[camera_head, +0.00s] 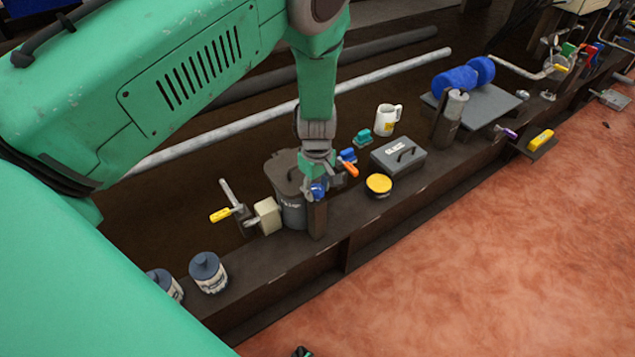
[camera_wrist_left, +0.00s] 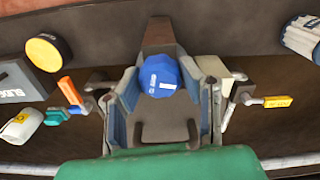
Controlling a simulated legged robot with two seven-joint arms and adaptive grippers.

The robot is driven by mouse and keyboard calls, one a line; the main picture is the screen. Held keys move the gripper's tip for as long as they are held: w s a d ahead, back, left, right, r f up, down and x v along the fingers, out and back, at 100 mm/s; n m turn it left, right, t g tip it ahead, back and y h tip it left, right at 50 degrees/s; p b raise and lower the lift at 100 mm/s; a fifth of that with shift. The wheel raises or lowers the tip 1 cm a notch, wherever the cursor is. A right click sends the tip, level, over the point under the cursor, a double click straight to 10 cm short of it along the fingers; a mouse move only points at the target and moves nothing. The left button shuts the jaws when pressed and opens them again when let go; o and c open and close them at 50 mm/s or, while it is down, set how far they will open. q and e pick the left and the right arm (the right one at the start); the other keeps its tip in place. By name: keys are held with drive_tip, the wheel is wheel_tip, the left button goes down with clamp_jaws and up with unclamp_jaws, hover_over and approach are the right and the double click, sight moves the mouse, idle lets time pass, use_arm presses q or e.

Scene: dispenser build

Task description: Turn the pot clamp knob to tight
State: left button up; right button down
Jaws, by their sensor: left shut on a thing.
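The pot clamp knob is a blue, many-sided knob (camera_head: 318,191) with a white mark (camera_wrist_left: 160,76), at the front of a dark pot. The pot (camera_head: 291,214) stands on the dark ledge, and its lid and handle show below the knob in the wrist view. A brown post (camera_head: 317,222) rises right by the knob. My left gripper (camera_head: 318,178) comes down from above and is shut on the knob; in the wrist view its fingers (camera_wrist_left: 161,88) lie on either side of it. The fingers partly hide the knob in the head view.
A cream block (camera_head: 268,215) and a yellow-handled lever (camera_head: 222,214) stand left of the pot. An orange-handled lever (camera_head: 350,168), a yellow-topped round tin (camera_head: 379,185) and a grey box (camera_head: 399,157) are to its right. Lidded jars (camera_head: 208,271) stand at lower left.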

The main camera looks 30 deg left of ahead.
sight(317, 188)
use_arm(q)
drive_tip(key=shift+m+p, duration=0.3)
drive_tip(key=shift+m, duration=0.6)
drive_tip(key=shift+w, duration=0.1)
use_arm(e)
drive_tip(key=shift+r, duration=0.65)
use_arm(q)
drive_tip(key=o, duration=1.1)
drive_tip(key=shift+r, duration=0.2)
wheel_tip(317, 188, up, 12)
drive_tip(key=shift+f, duration=0.25)
